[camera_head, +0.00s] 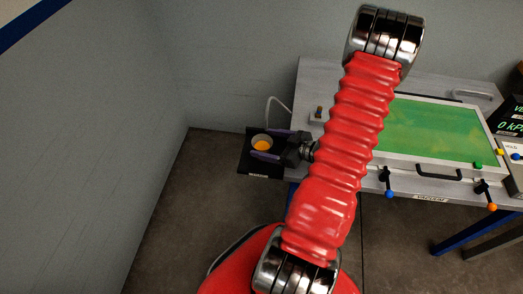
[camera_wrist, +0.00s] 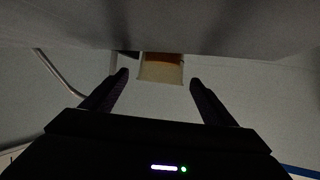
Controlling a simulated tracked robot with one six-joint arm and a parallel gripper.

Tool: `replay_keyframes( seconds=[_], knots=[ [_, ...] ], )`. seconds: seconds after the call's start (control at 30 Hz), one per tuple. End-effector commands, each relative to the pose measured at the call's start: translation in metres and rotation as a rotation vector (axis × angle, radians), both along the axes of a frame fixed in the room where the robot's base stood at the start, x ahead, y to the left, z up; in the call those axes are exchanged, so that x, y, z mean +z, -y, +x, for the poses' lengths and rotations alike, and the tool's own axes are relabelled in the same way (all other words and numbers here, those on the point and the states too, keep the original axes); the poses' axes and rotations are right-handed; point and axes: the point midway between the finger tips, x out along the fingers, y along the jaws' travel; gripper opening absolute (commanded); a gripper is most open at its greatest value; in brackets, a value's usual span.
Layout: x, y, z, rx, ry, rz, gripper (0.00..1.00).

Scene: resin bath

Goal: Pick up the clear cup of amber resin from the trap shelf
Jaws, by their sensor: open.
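The clear cup (camera_head: 262,139) holds amber resin and stands upright on the black trap shelf (camera_head: 246,165) at the left end of the bench. In the wrist view the cup (camera_wrist: 160,72) appears upside down, with an amber band at the top and a pale part below. My gripper (camera_head: 260,144) is open, reaching in from the right with one finger on each side of the cup. In the wrist view my gripper (camera_wrist: 158,80) shows gaps between both fingers and the cup. The cup lies around the fingertips; its exact depth between them is unclear.
The grey bench (camera_head: 310,85) carries a green panel in a pale frame (camera_head: 435,130) with coloured knobs. A pale hose (camera_head: 275,100) curves behind the shelf. A grey wall (camera_head: 225,60) stands behind, and open floor (camera_head: 190,210) lies left of the shelf.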

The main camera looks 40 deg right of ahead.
Motion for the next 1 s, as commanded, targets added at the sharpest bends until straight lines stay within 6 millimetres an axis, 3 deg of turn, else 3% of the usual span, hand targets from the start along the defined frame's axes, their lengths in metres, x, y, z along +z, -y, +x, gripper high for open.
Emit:
replay_keyframes(
  seconds=[0.6,1.0],
  knots=[
    [-0.0012,-0.0005,0.0021,-0.001,0.000,0.000,0.79],
    [-0.0012,-0.0004,0.0020,-0.001,0.000,0.001,0.51]
  ],
)
